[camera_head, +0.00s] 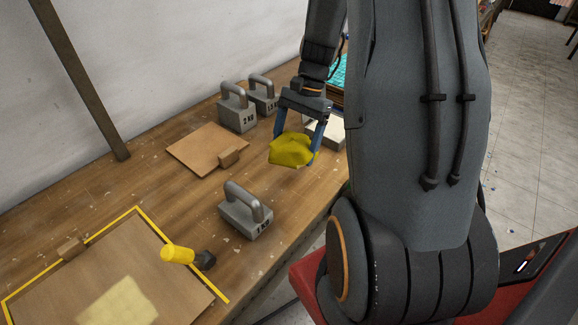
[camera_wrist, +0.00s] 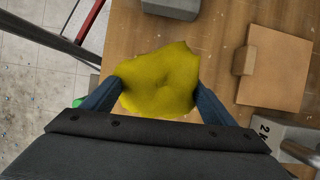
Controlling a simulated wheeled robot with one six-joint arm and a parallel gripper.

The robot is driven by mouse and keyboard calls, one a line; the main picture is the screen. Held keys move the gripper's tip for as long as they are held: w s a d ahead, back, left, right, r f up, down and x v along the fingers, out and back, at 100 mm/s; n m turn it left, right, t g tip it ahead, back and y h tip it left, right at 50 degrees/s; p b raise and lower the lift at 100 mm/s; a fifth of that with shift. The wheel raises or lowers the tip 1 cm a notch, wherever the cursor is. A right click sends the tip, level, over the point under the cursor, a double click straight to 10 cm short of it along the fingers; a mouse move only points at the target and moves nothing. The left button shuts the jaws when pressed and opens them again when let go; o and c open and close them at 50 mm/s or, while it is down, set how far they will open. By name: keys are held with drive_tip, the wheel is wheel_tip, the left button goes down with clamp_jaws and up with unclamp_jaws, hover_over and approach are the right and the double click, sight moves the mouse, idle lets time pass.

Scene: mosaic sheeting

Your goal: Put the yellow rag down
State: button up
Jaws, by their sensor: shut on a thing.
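The yellow rag (camera_head: 291,150) is crumpled between the two blue fingers of my gripper (camera_head: 308,134) in the head view. My gripper is shut on it and points down over the wooden workbench (camera_head: 309,207), near its front edge. In the wrist view the rag (camera_wrist: 163,80) fills the space between the fingertips (camera_wrist: 160,93). It hides part of the bench top below. I cannot tell exactly how high the rag is above the bench.
A weight (camera_head: 245,211) stands nearer on the bench, and two more weights (camera_head: 238,108) stand at the wall. A brown board (camera_head: 200,147) lies left of the rag. A yellow-handled tool (camera_head: 178,255) rests by a yellow-edged board (camera_head: 60,290). Bare bench lies between the boards.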

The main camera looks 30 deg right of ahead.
sight(291, 178)
wheel_tip(291, 178, down, 3)
drive_tip(key=shift+s+d+f, duration=0.1)
drive_tip(key=shift+d+f, duration=0.05)
drive_tip(key=shift+f+p, duration=0.65)
drive_tip(key=shift+f, duration=1.55)
drive_tip(key=shift+f, duration=0.15)
drive_tip(key=o, duration=1)
